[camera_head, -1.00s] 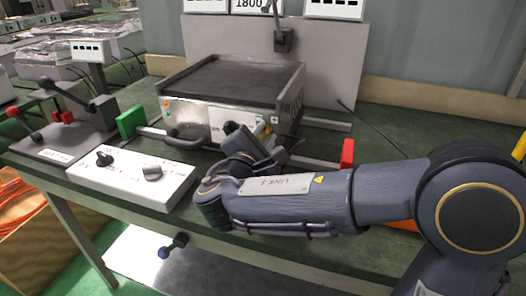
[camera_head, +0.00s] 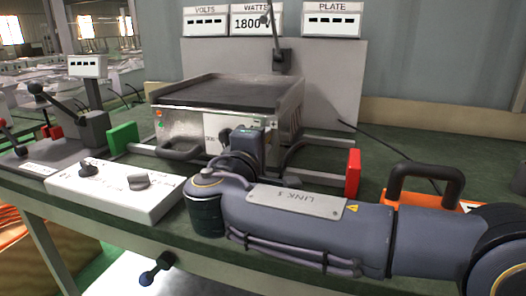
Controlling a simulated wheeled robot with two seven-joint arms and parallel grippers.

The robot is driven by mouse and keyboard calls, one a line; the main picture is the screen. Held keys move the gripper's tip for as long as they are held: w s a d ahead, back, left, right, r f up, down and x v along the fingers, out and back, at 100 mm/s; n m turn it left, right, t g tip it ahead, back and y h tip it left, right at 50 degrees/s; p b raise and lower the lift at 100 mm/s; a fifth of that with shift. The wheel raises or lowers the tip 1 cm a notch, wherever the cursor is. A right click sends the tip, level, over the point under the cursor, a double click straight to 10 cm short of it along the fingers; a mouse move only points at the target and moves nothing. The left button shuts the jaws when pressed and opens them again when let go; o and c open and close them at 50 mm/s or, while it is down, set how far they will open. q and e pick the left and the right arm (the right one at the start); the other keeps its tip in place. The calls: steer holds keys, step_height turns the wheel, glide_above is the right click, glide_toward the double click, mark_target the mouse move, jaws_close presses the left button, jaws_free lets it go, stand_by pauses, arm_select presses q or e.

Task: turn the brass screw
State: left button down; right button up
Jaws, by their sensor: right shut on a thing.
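My right gripper (camera_head: 248,143) is at the front panel of the heating plate unit (camera_head: 178,126), with its arm coming in from the right. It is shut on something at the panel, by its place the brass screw. The screw itself and the fingertips' contact are hidden behind the wrist and gripper body. The unit is a steel box with a dark flat plate (camera_head: 235,92) on top. My left gripper is not in view.
A white control box (camera_head: 115,190) with two knobs stands at the left, by a green block (camera_head: 122,137). A red block (camera_head: 353,173) and a black handle (camera_head: 425,180) on an orange base are at the right. Displays, one reading about 1800 watts (camera_head: 256,22), stand behind.

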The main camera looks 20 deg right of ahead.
steer(key=shift+f, duration=0.1)
stand_by(0.4)
steer(key=o, duration=0.7)
steer(key=shift+o, duration=0.2)
steer(key=p+v, duration=0.1)
steer(key=v, duration=0.7)
steer(key=shift+w, duration=0.1)
